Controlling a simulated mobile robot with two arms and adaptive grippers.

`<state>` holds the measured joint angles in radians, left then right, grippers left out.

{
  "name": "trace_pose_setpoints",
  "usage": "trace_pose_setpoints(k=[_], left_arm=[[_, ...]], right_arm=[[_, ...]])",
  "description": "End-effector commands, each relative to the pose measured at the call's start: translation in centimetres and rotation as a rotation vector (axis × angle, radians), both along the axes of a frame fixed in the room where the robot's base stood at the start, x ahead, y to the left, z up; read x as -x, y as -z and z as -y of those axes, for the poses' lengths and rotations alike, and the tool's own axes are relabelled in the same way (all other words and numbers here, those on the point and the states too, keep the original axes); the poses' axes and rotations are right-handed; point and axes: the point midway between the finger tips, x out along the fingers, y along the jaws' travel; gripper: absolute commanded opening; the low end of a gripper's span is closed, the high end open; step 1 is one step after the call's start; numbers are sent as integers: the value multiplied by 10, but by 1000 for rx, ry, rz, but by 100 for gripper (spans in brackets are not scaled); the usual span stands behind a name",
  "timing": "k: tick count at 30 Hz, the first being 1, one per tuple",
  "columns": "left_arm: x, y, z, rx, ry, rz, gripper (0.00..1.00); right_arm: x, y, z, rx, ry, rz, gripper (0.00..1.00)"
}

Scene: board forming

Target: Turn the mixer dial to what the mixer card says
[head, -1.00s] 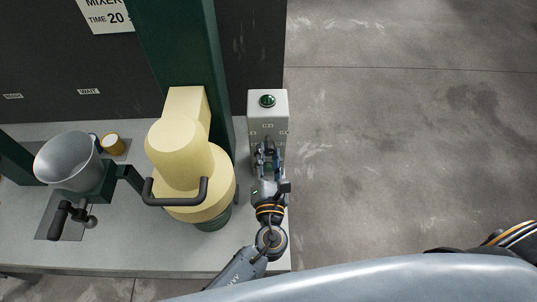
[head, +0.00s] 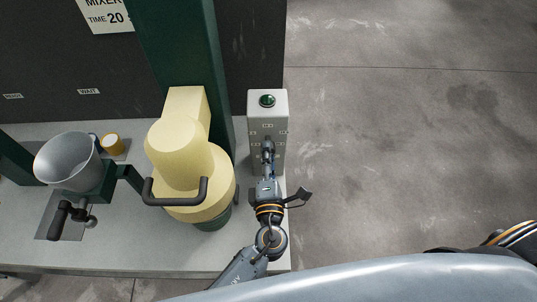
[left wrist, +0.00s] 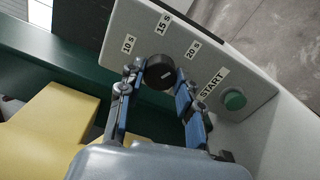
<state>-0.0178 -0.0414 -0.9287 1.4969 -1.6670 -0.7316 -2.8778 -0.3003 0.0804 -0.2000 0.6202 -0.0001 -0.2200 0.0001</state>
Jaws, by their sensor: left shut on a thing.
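The mixer card (head: 108,15) at the top left of the head view reads "MIXER" and "TIME 20"; its top is cut off. The control box (head: 280,135) stands at the table's right end. In the left wrist view its panel carries the black round dial (left wrist: 159,71), with labels 10 s (left wrist: 128,44), 15 s (left wrist: 163,24) and 20 s (left wrist: 193,49) around it. A small pale mark on the dial is too unclear to read. My left gripper (head: 267,148) is shut on the dial, one finger on each side (left wrist: 158,78). My right gripper is not in view.
A green START button (left wrist: 234,99) sits on the same panel, right of the dial; it also shows in the head view (head: 267,100). The cream mixer (head: 185,145) stands left of my left arm, with a metal bowl (head: 68,162) further left. Open floor lies right of the box.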

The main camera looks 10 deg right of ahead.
Motion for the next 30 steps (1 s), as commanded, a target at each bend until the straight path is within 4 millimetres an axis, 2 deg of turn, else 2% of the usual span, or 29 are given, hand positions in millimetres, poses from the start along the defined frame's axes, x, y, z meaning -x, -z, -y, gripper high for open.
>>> trace_pose_setpoints(k=[17,18,21,30], left_arm=[[-1,0,-1,-36,-3,8,3],[-1,0,-1,-36,-3,8,37],[-1,0,-1,-36,-3,8,57],[0,0,-1,-35,-1,7,58]], right_arm=[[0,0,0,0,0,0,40],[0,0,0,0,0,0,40],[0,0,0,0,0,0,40],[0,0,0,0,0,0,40]])
